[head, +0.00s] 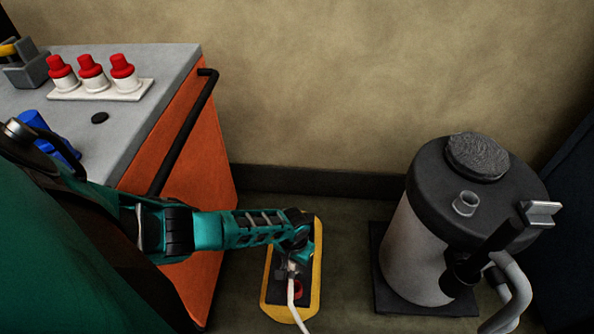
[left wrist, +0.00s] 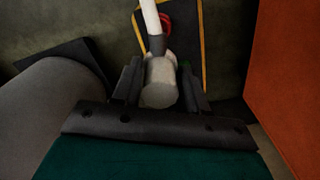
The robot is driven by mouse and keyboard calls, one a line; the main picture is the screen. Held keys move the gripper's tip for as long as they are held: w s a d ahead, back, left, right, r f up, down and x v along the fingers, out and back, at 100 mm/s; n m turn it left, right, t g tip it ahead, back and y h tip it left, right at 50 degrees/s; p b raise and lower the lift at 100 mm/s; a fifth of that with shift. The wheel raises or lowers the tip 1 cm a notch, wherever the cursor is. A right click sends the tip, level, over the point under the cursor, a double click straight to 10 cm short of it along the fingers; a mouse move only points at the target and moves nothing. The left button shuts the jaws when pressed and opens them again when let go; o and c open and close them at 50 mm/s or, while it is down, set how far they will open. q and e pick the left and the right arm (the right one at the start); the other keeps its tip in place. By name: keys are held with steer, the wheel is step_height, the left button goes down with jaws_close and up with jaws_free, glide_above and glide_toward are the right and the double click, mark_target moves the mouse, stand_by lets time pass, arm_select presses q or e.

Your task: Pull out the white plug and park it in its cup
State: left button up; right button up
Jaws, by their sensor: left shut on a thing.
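My left gripper (head: 293,262) is low over a black floor plate with a yellow border (head: 316,265). It is shut on the white plug (left wrist: 160,82), which sits between the two dark fingers in the left wrist view. A white cord (head: 291,295) runs from the plug toward the bottom of the head view. A red ring (head: 298,288) on the plate shows beside the cord, and also in the left wrist view (left wrist: 166,22). I cannot tell whether the plug touches the plate. A small open grey cup (head: 466,203) stands on the drum's dark lid. My right gripper is not in view.
The drum (head: 412,249) stands at right, with a black bar, a grey bracket (head: 540,213) and a bent grey pipe (head: 515,284) near it. At left, an orange cabinet (head: 205,170) with a black rail carries several red-capped bottles (head: 92,72). Floor between plate and drum is clear.

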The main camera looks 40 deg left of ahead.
arm_select(q)
step_height(320, 180, up, 3)
steer(key=shift+r+p, duration=0.15)
steer(key=shift+p, duration=0.9)
steer(key=shift+r+p, duration=2.4)
steer(key=shift+p, duration=0.1)
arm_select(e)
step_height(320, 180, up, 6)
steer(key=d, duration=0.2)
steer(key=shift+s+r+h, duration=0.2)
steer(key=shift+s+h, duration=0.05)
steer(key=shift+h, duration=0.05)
